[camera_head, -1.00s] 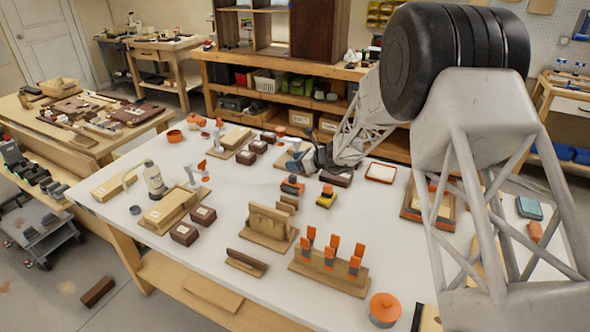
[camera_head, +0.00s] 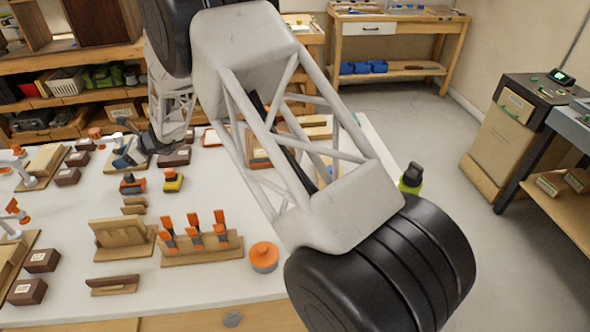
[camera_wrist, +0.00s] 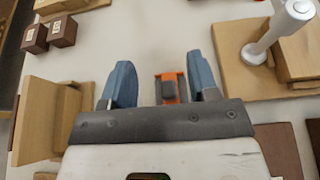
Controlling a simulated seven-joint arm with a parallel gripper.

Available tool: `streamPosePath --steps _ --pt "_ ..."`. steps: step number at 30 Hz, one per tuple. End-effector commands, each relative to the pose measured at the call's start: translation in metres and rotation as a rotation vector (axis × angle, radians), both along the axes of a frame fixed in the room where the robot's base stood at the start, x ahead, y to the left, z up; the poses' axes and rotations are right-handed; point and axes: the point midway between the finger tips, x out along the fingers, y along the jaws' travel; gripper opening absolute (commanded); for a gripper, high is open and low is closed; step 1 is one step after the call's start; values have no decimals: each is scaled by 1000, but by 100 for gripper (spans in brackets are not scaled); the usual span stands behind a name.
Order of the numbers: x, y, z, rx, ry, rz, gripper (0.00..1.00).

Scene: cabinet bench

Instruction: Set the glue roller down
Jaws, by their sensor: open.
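My gripper (camera_wrist: 160,62) is open, its two blue fingers spread apart in the wrist view. An orange and dark grey tool (camera_wrist: 170,88), which may be the glue roller, shows in the gap between them, nearer the right finger. I see no finger touching it. In the head view my gripper (camera_head: 127,156) is partly hidden by its own wrist. An orange and black tool (camera_head: 132,184) sits on the white table just in front of it, beside a yellow and black one (camera_head: 172,181). I cannot tell for sure which is the glue roller.
A wooden rack of orange-handled tools (camera_head: 202,248), an orange-lidded pot (camera_head: 263,256) and an upright wooden holder (camera_head: 122,238) stand nearer the front. A white post (camera_wrist: 283,25) on a wooden board rises at right in the wrist view. Bare white tabletop lies between them.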

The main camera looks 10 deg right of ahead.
Motion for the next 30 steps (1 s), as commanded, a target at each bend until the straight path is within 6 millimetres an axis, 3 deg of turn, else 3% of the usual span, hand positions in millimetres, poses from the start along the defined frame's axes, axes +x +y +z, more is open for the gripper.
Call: streamPosePath --steps 5,11,20,30 --pt "-1 -4 5 -4 -11 6 54" --pt "-8 -29 28 -32 -70 40 54" --pt "-37 -105 88 -125 -249 151 54" --pt "-89 -201 147 -259 -464 300 54"
